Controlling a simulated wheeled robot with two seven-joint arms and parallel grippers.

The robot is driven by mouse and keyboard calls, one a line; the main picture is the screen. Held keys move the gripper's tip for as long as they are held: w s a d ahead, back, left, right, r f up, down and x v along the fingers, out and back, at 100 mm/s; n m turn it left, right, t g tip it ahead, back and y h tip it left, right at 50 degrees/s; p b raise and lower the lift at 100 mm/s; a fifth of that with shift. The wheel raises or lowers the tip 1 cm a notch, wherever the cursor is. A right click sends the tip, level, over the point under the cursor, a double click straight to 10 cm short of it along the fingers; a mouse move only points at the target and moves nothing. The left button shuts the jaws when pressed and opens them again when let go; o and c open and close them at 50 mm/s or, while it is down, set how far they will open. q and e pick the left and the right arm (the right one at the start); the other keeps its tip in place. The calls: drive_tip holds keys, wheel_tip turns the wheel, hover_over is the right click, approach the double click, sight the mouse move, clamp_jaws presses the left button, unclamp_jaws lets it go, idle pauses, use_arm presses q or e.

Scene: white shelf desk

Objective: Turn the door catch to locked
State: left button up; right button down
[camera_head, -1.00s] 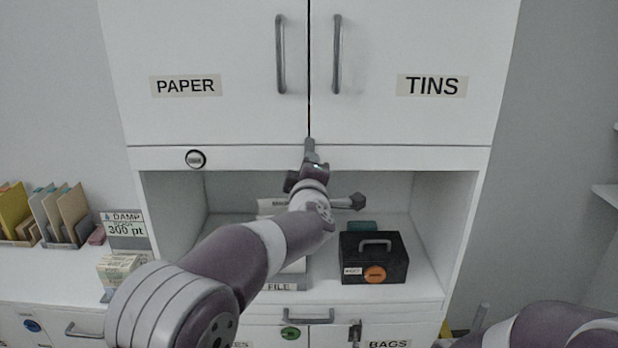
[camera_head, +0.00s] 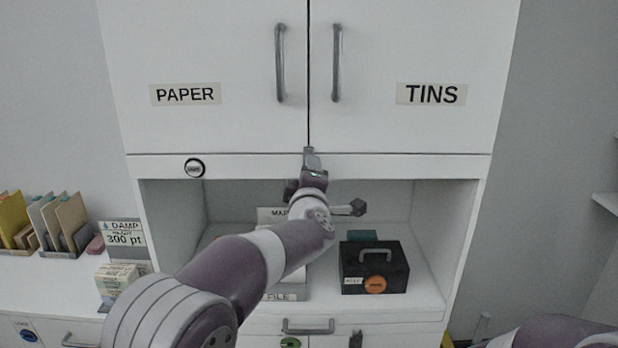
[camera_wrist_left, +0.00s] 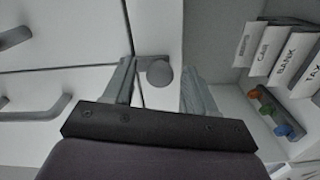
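The door catch (camera_wrist_left: 158,73) is a small grey piece with a rounded knob, on the white strip at the seam of the two upper doors. In the left wrist view it lies between the two fingers of my left gripper (camera_wrist_left: 158,88), which are open with gaps on both sides. In the head view my left gripper (camera_head: 311,163) reaches up to the strip just below the door seam and mostly hides the catch. Which way the catch points is hard to tell. Only a small part of my right gripper (camera_head: 483,321) shows at the bottom right edge.
The PAPER door (camera_head: 225,55) and TINS door (camera_head: 400,55) appear closed. Below is an open shelf with a black box (camera_head: 374,267) and files. A round black-rimmed badge (camera_head: 195,168) is on the strip. Folders (camera_head: 60,222) stand on the left counter.

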use_arm(q)
drive_tip(key=shift+s, duration=0.1)
drive_tip(key=s+b, duration=0.2)
drive_tip(key=s, duration=1)
drive_tip(key=shift+s+b, duration=0.25)
drive_tip(key=shift+b, duration=0.1)
